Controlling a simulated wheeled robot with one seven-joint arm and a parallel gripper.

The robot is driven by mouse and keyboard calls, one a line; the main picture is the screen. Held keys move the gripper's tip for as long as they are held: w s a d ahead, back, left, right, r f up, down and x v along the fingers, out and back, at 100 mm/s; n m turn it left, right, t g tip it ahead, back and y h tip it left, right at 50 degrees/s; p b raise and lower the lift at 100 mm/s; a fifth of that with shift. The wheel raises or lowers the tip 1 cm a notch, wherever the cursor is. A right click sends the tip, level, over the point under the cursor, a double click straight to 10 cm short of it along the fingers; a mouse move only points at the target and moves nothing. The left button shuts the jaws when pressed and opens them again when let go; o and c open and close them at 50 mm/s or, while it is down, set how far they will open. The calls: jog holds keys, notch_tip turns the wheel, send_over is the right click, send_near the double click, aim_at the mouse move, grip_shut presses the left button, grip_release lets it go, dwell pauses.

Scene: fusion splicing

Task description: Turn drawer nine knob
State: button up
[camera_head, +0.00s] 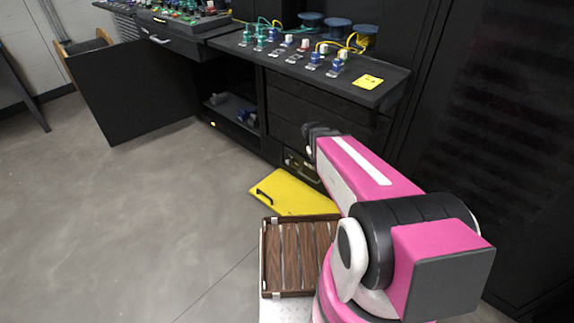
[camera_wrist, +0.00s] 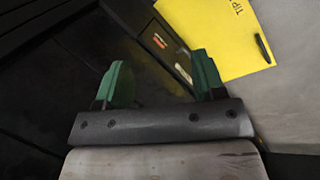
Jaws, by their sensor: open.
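My gripper (camera_head: 320,133) is in front of the black drawer fronts (camera_head: 300,110) under the bench, low down. In the wrist view its two green fingers (camera_wrist: 160,78) are apart with nothing between them. A low compartment (camera_head: 298,165) below the drawers shows its inside, with a small orange item (camera_wrist: 158,41) and a pale item (camera_wrist: 183,73) in the wrist view. I cannot make out drawer nine's knob or a number on any drawer; the arm hides part of the fronts.
A yellow panel (camera_head: 295,192) with a black handle lies low before the compartment. A slatted wooden tray (camera_head: 264,260) is nearer me. The bench top (camera_head: 388,82) holds connectors and spools. A large dark panel (camera_head: 135,90) stands at left. The grey floor at left is clear.

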jog(key=w+a+f+n+t+h, duration=0.1)
jog(key=w+f+n+h, duration=0.15)
jog(key=w+f, duration=0.35)
jog(key=w+a+f+n+h, duration=0.1)
jog(key=w+f+h, duration=0.2)
jog(key=w+f, duration=0.25)
jog(key=n+t+h, duration=0.4)
jog(key=n+t, duration=0.7)
jog(key=t, duration=0.1)
send_near(287, 163)
jog(key=shift+m, duration=0.25)
jog(key=x, duration=1)
jog(key=shift+s, duration=0.15)
jog(key=c, duration=0.9)
